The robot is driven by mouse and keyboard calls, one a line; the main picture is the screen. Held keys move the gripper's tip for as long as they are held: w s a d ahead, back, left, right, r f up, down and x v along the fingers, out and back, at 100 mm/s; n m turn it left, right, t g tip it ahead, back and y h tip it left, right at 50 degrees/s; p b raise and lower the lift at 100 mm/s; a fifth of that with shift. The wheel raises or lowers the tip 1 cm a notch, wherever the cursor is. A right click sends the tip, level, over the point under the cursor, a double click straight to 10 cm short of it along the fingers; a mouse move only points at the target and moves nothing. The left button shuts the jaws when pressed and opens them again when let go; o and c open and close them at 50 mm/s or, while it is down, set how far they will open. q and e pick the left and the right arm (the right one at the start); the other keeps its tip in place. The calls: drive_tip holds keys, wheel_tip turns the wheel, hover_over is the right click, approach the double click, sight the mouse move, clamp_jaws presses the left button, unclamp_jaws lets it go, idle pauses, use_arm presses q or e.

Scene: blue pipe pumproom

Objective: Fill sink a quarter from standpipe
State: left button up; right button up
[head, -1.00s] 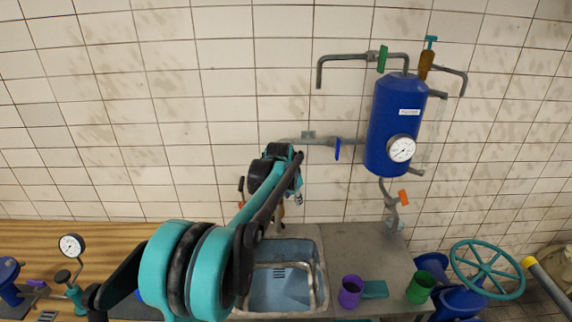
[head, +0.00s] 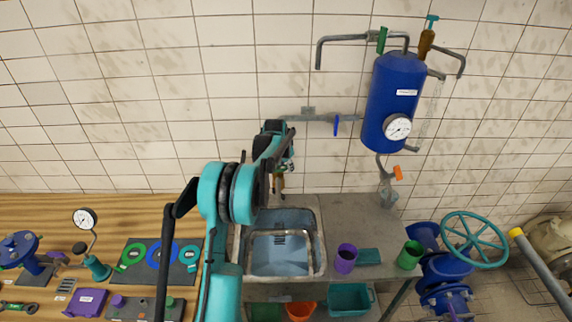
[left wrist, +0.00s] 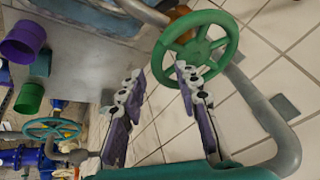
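The metal sink (head: 319,240) is set in the counter, its basin blue-grey with drain slots visible; I cannot tell whether it holds water. My left gripper (head: 283,160) is above the sink's back edge, close to the wall. In the left wrist view its two purple fingers (left wrist: 160,75) are apart with nothing between them. A green handwheel (left wrist: 228,42) on a grey pipe (left wrist: 286,150) lies just beyond the fingertips. A brown fitting (head: 279,184) shows below the gripper; my arm hides most of the standpipe area. My right gripper is not in view.
A blue tank (head: 388,105) with a gauge hangs on the wall at right. A purple cup (head: 345,259) and a green cup (head: 410,255) stand right of the sink. A teal handwheel (head: 475,240) is farther right. Tools and gauges cover the wooden bench (head: 60,205) at left.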

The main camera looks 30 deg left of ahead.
use_arm(q)
clamp_jaws()
drive_tip(key=shift+w, duration=0.1)
drive_tip(key=n+b, duration=0.1)
drive_tip(key=w+n+y+b, duration=0.1)
drive_tip(key=n, duration=0.1)
drive_tip(key=shift+w+d+f, duration=0.1)
drive_tip(key=shift+w+d, duration=0.1)
drive_tip(key=shift+d, duration=0.05)
drive_tip(key=shift+w+n+g+y+b, duration=0.3)
drive_tip(key=shift+w+n+g+y, duration=0.25)
drive_tip(key=shift+n, duration=0.65)
drive_tip(key=shift+w+a+n+g+y, duration=0.15)
drive_tip(key=shift+w+n+y, duration=0.1)
drive_tip(key=shift+n, duration=0.35)
drive_tip(key=shift+w+a+n+g+y, duration=0.1)
drive_tip(key=shift+w+n, duration=0.15)
drive_tip(key=shift+n, duration=0.35)
unclamp_jaws()
